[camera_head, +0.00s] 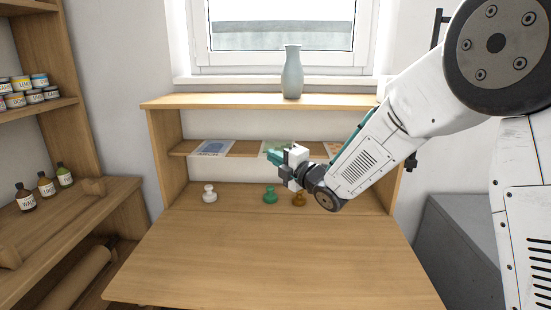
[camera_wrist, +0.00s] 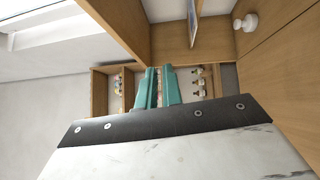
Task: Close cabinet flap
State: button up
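The cabinet (camera_head: 165,150) stands below the window. Its wooden flap (camera_head: 270,262) is folded down, lying roughly flat like a desktop towards me. My gripper (camera_head: 275,156), with teal fingers, is in front of the cabinet's inner shelf, above the back part of the flap. In the wrist view the two fingers (camera_wrist: 159,86) stand a little apart with nothing between them. The gripper is away from the flap. In the wrist view a wooden surface with a white knobbed piece shows at upper right; whether it is the flap I cannot tell.
A white (camera_head: 209,194), a green (camera_head: 270,194) and a brown (camera_head: 299,198) knobbed piece stand inside the cabinet. A vase (camera_head: 292,72) stands on top. Shelves with jars (camera_head: 37,81) and bottles (camera_head: 46,185) are at left. A grey box (camera_head: 455,245) is at right. The flap is bare.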

jog(key=shift+o, duration=0.8)
jog(key=v, duration=0.7)
jog(key=shift+s+d, duration=0.25)
